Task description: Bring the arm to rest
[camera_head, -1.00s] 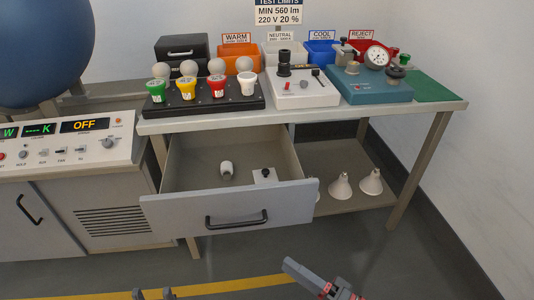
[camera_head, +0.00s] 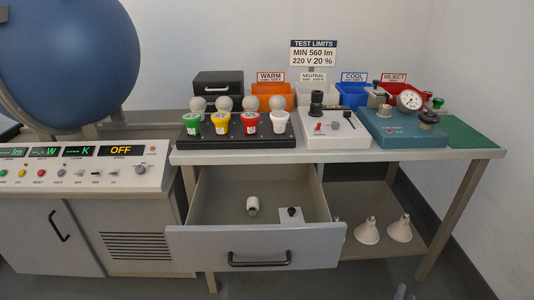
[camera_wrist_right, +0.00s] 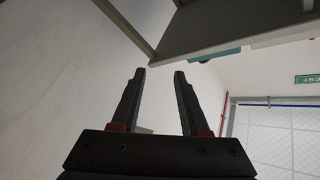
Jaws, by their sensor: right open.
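My right gripper shows in the right wrist view (camera_wrist_right: 160,75) with its two dark fingers spread apart and nothing between them. My left gripper is not in view.
A drawer (camera_head: 256,247) stands pulled out under the bench (camera_head: 335,156), with a small white part (camera_head: 252,205) inside. Reflector lamps (camera_head: 399,229) stand on the lower shelf. A big blue sphere (camera_head: 70,60) is at the left. Floor at the lower right is clear.

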